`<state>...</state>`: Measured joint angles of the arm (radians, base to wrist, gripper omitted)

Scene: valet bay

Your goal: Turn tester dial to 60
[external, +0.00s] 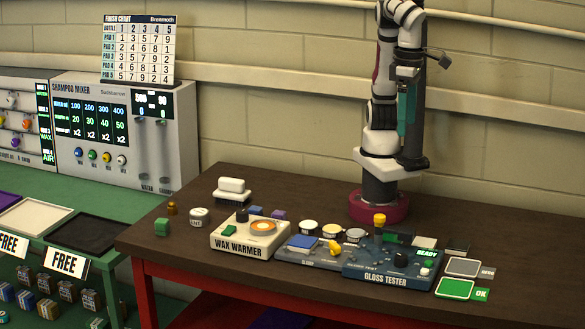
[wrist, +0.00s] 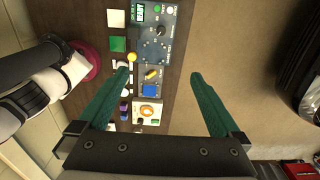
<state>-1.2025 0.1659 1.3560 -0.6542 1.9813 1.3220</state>
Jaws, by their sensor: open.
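My gripper (external: 407,108) hangs above the back of the table, well apart from the tester. In the wrist view, its two green fingers (wrist: 159,74) are wide apart with nothing held between them.
A yellow-topped post (external: 379,220) stands behind the tester. Pads and a green OK plate (external: 456,288) lie right. The table's right end (external: 540,275) is clear.

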